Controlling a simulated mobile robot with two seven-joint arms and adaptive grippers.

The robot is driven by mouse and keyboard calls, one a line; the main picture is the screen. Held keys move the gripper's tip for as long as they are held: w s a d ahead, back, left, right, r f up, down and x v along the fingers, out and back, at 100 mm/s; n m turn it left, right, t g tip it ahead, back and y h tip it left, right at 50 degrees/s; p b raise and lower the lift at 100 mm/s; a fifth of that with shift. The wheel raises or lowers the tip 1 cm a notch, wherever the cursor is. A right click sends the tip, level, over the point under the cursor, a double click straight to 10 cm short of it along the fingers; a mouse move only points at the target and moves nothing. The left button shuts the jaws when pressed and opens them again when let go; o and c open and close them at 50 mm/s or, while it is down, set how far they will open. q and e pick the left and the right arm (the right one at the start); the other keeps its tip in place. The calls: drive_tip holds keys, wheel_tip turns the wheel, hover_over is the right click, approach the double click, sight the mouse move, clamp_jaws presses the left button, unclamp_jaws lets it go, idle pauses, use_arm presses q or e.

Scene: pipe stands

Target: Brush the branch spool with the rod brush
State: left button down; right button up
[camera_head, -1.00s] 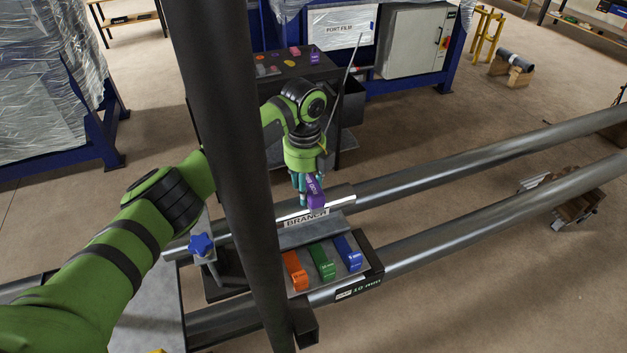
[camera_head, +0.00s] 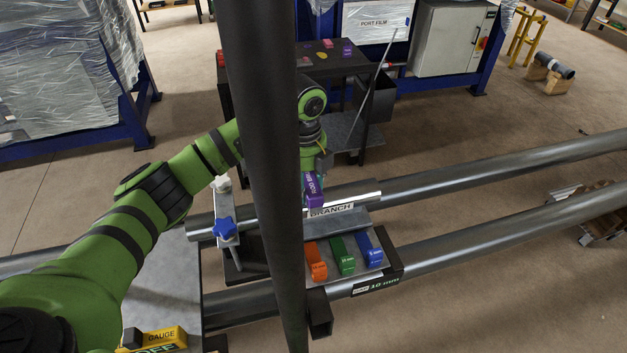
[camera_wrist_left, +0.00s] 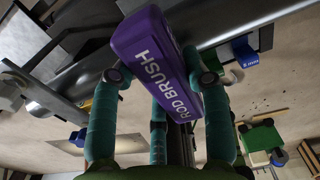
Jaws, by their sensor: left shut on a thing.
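The purple rod brush (camera_head: 313,188) is in my left gripper (camera_head: 314,171), just above the far pipe. In the left wrist view the brush (camera_wrist_left: 158,62) fills the upper middle, with its ROD BRUSH lettering towards the camera and teal fingers (camera_wrist_left: 160,110) closed around it. A white BRANCH label (camera_head: 331,210) sits on the cradle in front of the branch spool (camera_head: 350,194), a bright steel length of pipe. The brush covers part of the spool in the head view, so I cannot tell whether they touch. My right gripper is not in view.
Orange (camera_head: 316,262), green (camera_head: 342,256) and blue (camera_head: 369,250) blocks lie on the tray in front. A clamp with a blue knob (camera_head: 225,228) stands left. A dark upright column hides part of my left arm. A dark table (camera_head: 320,65) stands behind.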

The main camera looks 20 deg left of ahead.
use_arm(q)
drive_tip(key=shift+w+d+b, duration=0.1)
drive_tip(key=shift+w+d, duration=0.7)
drive_tip(key=shift+d, duration=0.35)
drive_tip(key=shift+w+d+b, duration=0.15)
drive_tip(key=shift+w+d, duration=0.7)
drive_tip(key=shift+d, duration=0.25)
drive_tip(key=shift+w+d+b, duration=0.1)
drive_tip(key=shift+w+d, duration=0.7)
drive_tip(key=shift+d, duration=0.35)
drive_tip(key=shift+r, duration=0.1)
drive_tip(key=shift+r, duration=0.15)
drive_tip(key=shift+r+p, duration=0.35)
drive_tip(key=shift+r, duration=0.55)
